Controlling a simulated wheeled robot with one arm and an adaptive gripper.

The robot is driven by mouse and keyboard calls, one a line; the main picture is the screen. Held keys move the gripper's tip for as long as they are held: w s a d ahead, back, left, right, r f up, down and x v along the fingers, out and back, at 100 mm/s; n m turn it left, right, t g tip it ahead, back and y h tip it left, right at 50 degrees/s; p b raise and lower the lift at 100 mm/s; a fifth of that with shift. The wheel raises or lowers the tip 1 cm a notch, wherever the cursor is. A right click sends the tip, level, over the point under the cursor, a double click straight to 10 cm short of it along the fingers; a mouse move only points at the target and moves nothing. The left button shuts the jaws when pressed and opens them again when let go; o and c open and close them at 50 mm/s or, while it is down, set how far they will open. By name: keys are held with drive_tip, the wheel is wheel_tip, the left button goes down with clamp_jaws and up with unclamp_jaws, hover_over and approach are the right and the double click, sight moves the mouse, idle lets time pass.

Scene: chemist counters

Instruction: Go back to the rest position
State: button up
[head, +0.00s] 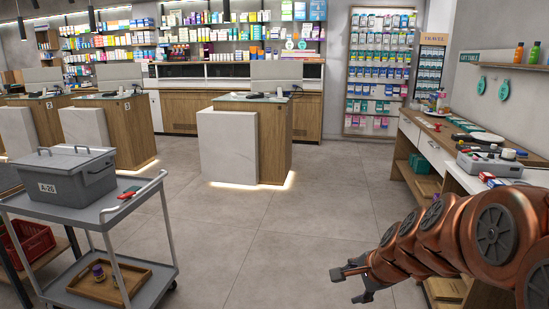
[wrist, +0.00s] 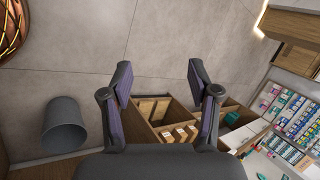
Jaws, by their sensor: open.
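My copper-coloured arm reaches in from the right of the head view. My gripper (head: 350,272) is at its end, low in front of the right-hand counter, over the open floor. In the wrist view my gripper (wrist: 158,90) shows two dark fingers spread apart with nothing between them. Beyond the fingers are the floor and the wooden shelf compartments (wrist: 150,107) under the counter, holding small boxes. The gripper touches nothing that I can see.
A grey trolley (head: 60,223) at left carries a lidded grey bin (head: 75,180) and a wooden tray (head: 110,284). The long right counter (head: 425,150) holds a grey box (head: 488,168). A dark waste bin (wrist: 64,125) stands on the floor. The middle floor (head: 270,230) is clear.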

drive_tip(key=s+r+n+g+p, duration=0.2)
drive_tip(key=s+n, duration=0.3)
drive_tip(key=s, duration=0.5)
drive_tip(key=s+r+n+g+h+p, duration=0.1)
drive_tip(key=s+r+n+g+p, duration=0.2)
drive_tip(key=s, duration=0.7)
drive_tip(key=s+r+n+g+h+p, duration=0.1)
drive_tip(key=s+r+n+g+p, duration=0.2)
drive_tip(key=s+r+n+p, duration=0.3)
drive_tip(key=s+n, duration=0.1)
drive_tip(key=s, duration=0.4)
drive_tip(key=shift+a, duration=0.3)
drive_tip(key=shift+s, duration=0.1)
drive_tip(key=shift+c, duration=0.4)
